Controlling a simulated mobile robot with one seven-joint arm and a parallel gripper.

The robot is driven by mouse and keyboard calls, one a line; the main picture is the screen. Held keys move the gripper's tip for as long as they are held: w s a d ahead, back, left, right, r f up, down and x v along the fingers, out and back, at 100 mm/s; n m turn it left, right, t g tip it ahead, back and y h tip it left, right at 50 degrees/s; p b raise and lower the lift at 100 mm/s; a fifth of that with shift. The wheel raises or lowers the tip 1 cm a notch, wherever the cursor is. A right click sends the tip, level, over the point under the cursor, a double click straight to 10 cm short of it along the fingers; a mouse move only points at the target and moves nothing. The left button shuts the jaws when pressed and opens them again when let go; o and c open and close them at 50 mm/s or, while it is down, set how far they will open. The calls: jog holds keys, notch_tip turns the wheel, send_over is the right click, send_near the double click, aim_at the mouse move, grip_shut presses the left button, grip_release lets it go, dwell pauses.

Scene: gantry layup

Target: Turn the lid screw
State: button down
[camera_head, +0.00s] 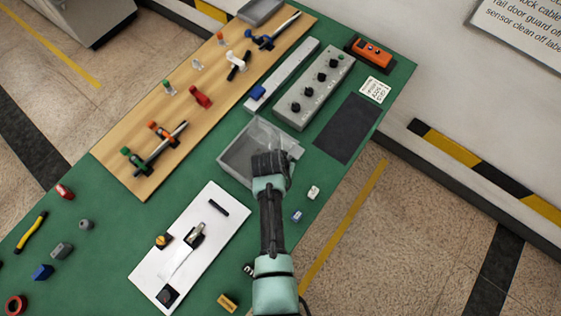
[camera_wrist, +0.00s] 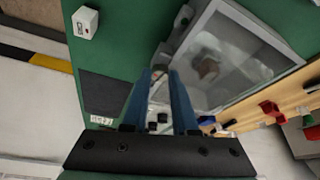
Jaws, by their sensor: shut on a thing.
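A grey box (camera_head: 237,160) with a clear, see-through lid (camera_head: 262,135) stands on the green bench in the head view. In the wrist view the lid (camera_wrist: 225,60) fills the upper right, with blurred brownish and pale shapes beneath it. My gripper (camera_head: 270,163) is over the box's near right part and hides it from the head camera. In the wrist view my gripper (camera_wrist: 162,75) has its two blue fingers close together at the box's edge. They are shut on a small pale piece, seemingly the lid screw (camera_wrist: 160,78), mostly hidden between the tips.
A grey panel with black knobs (camera_head: 315,88) and a dark mat (camera_head: 347,128) lie behind the box. A wooden board (camera_head: 150,110) with clamps is to the left. A white plate (camera_head: 190,250) lies in front. Small white blocks (camera_head: 314,192) stand to the right.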

jog(key=n, duration=0.1)
jog(key=n+y, duration=0.1)
jog(key=n, duration=0.2)
jog(key=shift+d+n+y, duration=0.25)
jog(key=shift+n+y, duration=0.05)
jog(key=shift+y, duration=0.1)
jog(key=n, duration=0.1)
jog(key=n+y+b, duration=0.1)
jog(key=n, duration=0.1)
jog(key=shift+d+f+n+y, duration=0.1)
jog(key=shift+d+n+y, duration=0.05)
jog(key=shift+n+y, duration=0.15)
jog(key=n+b, duration=0.2)
jog(key=n+g+y+b, duration=0.1)
jog(key=n, duration=0.2)
jog(key=shift+w+d+f+g+y+b, duration=0.1)
jog(key=shift+w+d+g+y+b, duration=0.1)
jog(key=shift+g+y+b, duration=0.15)
jog(key=shift+n+g+y+b, duration=0.25)
jog(key=shift+n+g+b, duration=0.3)
jog(key=shift+n+b, duration=1.15)
jog(key=shift+n+p, duration=0.4)
jog(key=shift+n, duration=0.1)
jog(key=c, duration=0.7)
grip_release()
jog(key=shift+w+r, duration=0.1)
jog(key=shift+r, duration=0.1)
jog(key=shift+r, duration=0.1)
